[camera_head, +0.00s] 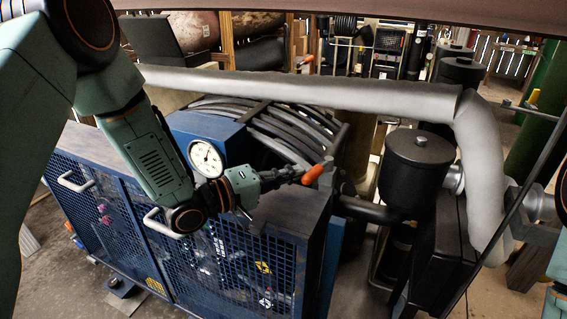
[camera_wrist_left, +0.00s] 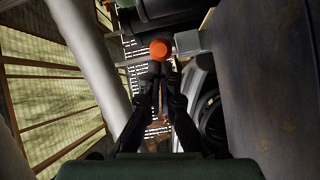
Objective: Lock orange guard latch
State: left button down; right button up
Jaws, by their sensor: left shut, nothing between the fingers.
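The orange guard latch (camera_head: 312,174) sits at the top right corner of the blue compressor cage in the head view. It also shows in the left wrist view (camera_wrist_left: 160,49) as a round orange end just beyond my fingertips. My left gripper (camera_head: 296,176) reaches in from the left, with its tips close beside the latch. In the left wrist view the left gripper's dark fingers (camera_wrist_left: 165,72) are together, with nothing between them. I cannot tell whether the tips touch the latch. My right gripper is not in view.
The blue mesh cage (camera_head: 205,262) stands below my left arm. A pressure gauge (camera_head: 206,159) is beside the wrist. A grey wrapped pipe (camera_head: 310,90) crosses behind, and a black canister (camera_head: 417,165) stands at the right. Free floor shows at the lower left.

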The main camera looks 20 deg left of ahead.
pick_arm(q)
jog(key=shift+s+d, duration=0.45)
jog(key=shift+d, duration=0.1)
jog(key=shift+s+d+p, duration=0.25)
jog(key=shift+d+p, duration=0.1)
jog(key=shift+d, duration=0.15)
jog(key=shift+s+d+f, duration=0.1)
jog(key=shift+s, duration=0.05)
